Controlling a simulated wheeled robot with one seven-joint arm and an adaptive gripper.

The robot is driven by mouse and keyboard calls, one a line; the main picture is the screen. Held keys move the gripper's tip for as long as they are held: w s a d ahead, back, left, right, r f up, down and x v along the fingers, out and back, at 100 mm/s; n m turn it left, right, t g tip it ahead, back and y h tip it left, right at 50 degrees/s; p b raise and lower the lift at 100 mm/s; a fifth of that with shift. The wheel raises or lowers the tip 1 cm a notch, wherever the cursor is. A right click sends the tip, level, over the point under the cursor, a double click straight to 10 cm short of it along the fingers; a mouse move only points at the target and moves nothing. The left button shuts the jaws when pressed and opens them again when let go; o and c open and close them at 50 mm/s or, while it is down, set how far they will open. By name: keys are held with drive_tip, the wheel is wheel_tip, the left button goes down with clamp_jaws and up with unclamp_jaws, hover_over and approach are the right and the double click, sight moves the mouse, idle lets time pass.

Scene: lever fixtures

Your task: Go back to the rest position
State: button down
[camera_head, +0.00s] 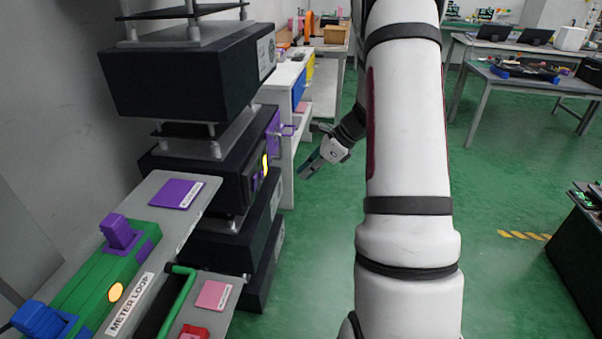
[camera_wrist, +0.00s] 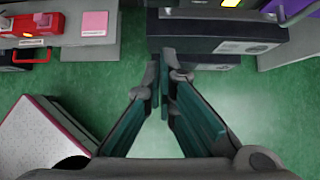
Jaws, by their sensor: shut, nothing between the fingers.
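My gripper (camera_head: 311,166) hangs in free air in the head view, to the right of the stacked black boxes and beyond my white arm. The wrist view shows its two green-sided fingers (camera_wrist: 164,85) with their tips together and nothing between them. Below them is bare green floor. The gripper appears apart from all fixtures.
A grey panel (camera_head: 205,210) with a green lever block (camera_head: 100,275) lies nearer. A white cabinet (camera_head: 288,95) stands behind. Open green floor (camera_head: 510,200) lies to the right.

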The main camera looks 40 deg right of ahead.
idle(0.5)
drive_tip(key=s+a+r+n+g, duration=0.1)
drive_tip(key=s+a+r+n, duration=0.3)
drive_tip(key=a, duration=0.3)
drive_tip(key=s+a+r+n+g, duration=0.1)
drive_tip(key=s+a+r+n, duration=0.1)
drive_tip(key=a+r+n, duration=0.5)
drive_tip(key=s+a+r+n+g, duration=0.2)
drive_tip(key=s+a+r, duration=0.15)
drive_tip(key=a, duration=0.45)
drive_tip(key=s+a+r+n+g+h, duration=0.1)
drive_tip(key=s+a+n+h, duration=0.15)
drive_tip(key=s+n, duration=0.65)
drive_tip(key=s+a+r+n+h, duration=0.15)
drive_tip(key=s+a+n, duration=0.35)
drive_tip(key=s, duration=0.9)
wheel_tip(320, 180, up, 20)
drive_tip(key=d+n+t+p, duration=0.1)
drive_tip(key=t+p, duration=0.2)
drive_tip(key=p, duration=1.5)
drive_tip(key=shift+d+f+h, duration=0.15)
drive_tip(key=shift+h, duration=0.25)
